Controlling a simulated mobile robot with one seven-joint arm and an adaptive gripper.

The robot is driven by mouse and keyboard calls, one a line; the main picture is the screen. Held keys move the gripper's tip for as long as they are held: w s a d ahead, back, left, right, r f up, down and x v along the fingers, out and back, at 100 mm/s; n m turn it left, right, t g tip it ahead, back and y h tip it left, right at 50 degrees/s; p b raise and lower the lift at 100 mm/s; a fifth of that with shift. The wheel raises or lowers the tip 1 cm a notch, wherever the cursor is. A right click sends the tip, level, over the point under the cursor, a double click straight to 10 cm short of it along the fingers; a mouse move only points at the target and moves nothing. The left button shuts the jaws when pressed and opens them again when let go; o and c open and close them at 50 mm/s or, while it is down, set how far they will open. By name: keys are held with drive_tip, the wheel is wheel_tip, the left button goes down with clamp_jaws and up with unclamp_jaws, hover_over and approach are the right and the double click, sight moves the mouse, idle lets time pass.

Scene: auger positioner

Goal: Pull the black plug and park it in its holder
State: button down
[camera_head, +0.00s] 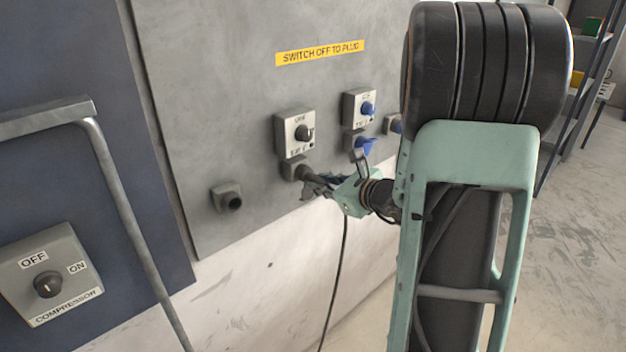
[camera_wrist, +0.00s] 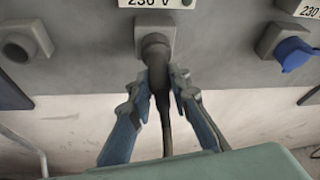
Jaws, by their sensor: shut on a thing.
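The black plug (camera_wrist: 156,60) is at the grey socket (camera_wrist: 155,26) under the black-knob switch box. In the wrist view it meets the socket face with no clear gap. Its cable hangs straight down behind my fingers. My gripper (camera_wrist: 160,92) is shut on the plug's rear part, one finger on each side. In the head view my gripper (camera_head: 316,186) reaches the plug from the right, and the plug is mostly hidden by it. An empty round grey holder (camera_head: 228,198) sits on the panel to the left of the socket; it also shows in the wrist view (camera_wrist: 22,44).
The switch box (camera_head: 294,133) is just above the socket. A blue-knob switch box (camera_head: 360,108) and a blue plug or cap (camera_head: 364,145) are to its right. A grey pipe rail (camera_head: 120,200) and the compressor switch (camera_head: 49,274) are at the left. The panel between holder and socket is clear.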

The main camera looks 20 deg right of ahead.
drive_tip(key=c, duration=2.6)
unclamp_jaws()
clamp_jaws()
drive_tip(key=shift+s+d, duration=0.1)
drive_tip(key=shift+s+d+b, duration=0.1)
drive_tip(key=shift+s+d, duration=0.2)
drive_tip(key=shift+s, duration=0.4)
drive_tip(key=shift+s+d+b, duration=0.1)
drive_tip(key=shift+s+d, duration=0.15)
drive_tip(key=shift+s, duration=0.45)
drive_tip(key=shift+s+d+b, duration=0.1)
drive_tip(key=shift+s+d, duration=0.2)
drive_tip(key=shift+s, duration=0.4)
drive_tip(key=shift+s, duration=0.1)
